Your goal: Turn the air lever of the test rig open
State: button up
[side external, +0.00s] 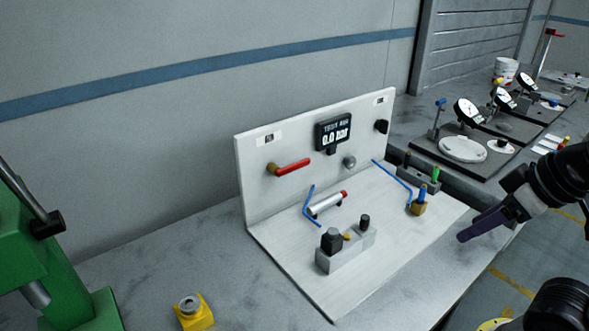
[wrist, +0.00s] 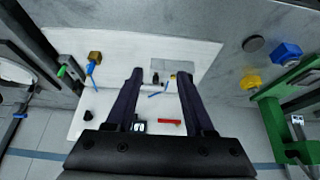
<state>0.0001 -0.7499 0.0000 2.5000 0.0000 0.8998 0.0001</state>
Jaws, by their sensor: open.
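The test rig is a white upright panel (side external: 250,205) on a white base plate (side external: 285,265). The air lever (side external: 292,166) has a red handle on a brass pivot. It lies nearly level along the panel, with its handle to the right of the pivot. The lever's red handle also shows in the wrist view (wrist: 169,122). A black display (side external: 333,132) on the panel reads 0.0 bar. My gripper (side external: 464,236) is to the right of the rig, apart from the lever. In the wrist view my gripper (wrist: 160,73) is open, with nothing between its fingers.
A grey block with black knobs (side external: 345,247) stands on the base plate. Blue hoses and a silver cylinder (side external: 328,203) lie between it and the panel. A green machine (side external: 50,260) and a yellow block (side external: 195,311) are at the left. Gauges (side external: 467,111) stand at the back right.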

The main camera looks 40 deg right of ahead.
aim_at(300, 167)
jog(key=w+r+m+t, duration=0.6)
jog(key=w, duration=0.4)
jog(key=w+r+m+t, duration=0.5)
jog(key=w+r+m, duration=0.15)
jog(key=w, duration=0.35)
jog(key=w+a+f+m+t+h, duration=0.1)
jog(key=w+f+m+t, duration=0.2)
jog(key=w+f+m, duration=0.15)
jog(key=w+a+f+m+g+y, duration=0.1)
jog(key=a+f, duration=0.1)
jog(key=f, duration=0.6)
jog(key=w+a+f+g, duration=0.1)
jog(key=a+f, duration=0.2)
jog(key=f, duration=0.4)
jog(key=w, duration=1.3)
jog(key=shift+w+d+f, duration=0.1)
jog(key=shift+w+d, duration=0.15)
jog(key=shift+w, duration=0.05)
jog(key=shift+c, duration=0.2)
grip_shut()
